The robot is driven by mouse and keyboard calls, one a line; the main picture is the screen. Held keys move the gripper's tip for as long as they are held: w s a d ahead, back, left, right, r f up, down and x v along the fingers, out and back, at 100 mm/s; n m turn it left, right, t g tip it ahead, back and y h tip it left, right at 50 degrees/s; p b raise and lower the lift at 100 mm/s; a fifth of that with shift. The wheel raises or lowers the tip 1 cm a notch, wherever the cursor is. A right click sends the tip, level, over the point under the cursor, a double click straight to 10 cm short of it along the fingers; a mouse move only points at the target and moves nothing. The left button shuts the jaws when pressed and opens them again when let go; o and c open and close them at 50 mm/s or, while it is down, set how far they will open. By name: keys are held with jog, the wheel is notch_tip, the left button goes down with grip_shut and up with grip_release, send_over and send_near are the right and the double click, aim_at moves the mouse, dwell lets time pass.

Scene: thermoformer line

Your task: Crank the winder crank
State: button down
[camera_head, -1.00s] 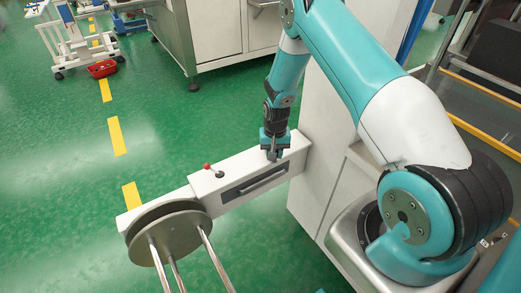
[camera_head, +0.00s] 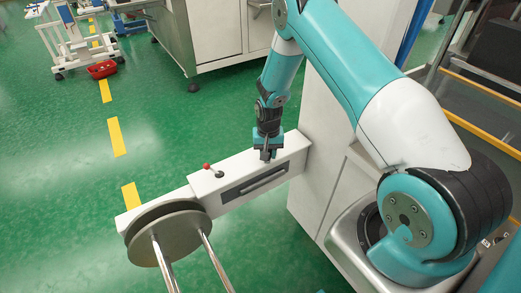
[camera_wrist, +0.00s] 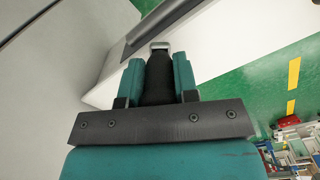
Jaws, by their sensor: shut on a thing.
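My gripper (camera_head: 267,153) is over the right part of a white box-shaped winder arm (camera_head: 300,150), close to its top. In the wrist view the fingers (camera_wrist: 158,80) are shut on a black, tapered crank handle (camera_wrist: 160,78) with a grey metal end (camera_wrist: 160,46). In the head view the fingers hide most of the crank. A round grey reel disc (camera_head: 180,232) with metal rods (camera_head: 217,265) is at the near left end of the winder arm.
A lever with a red knob (camera_head: 207,166) and a dark slot (camera_head: 255,187) are on the winder arm, left of my gripper. A white cabinet (camera_head: 318,180) adjoins its right end. Green floor (camera_head: 70,160) lies open at left. A red bin (camera_head: 102,69) is far off.

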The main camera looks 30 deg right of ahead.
jog(key=shift+w+a+r, duration=0.1)
jog(key=shift+w+a, duration=0.1)
jog(key=shift+w, duration=0.4)
jog(key=shift+w+a+r, duration=0.1)
jog(key=shift+w+a, duration=0.1)
jog(key=shift+w, duration=0.35)
jog(key=shift+b, duration=0.3)
jog(key=shift+w+a+b, duration=0.35)
jog(key=shift+w+b, duration=0.15)
jog(key=shift+w, duration=0.4)
jog(key=shift+f, duration=0.1)
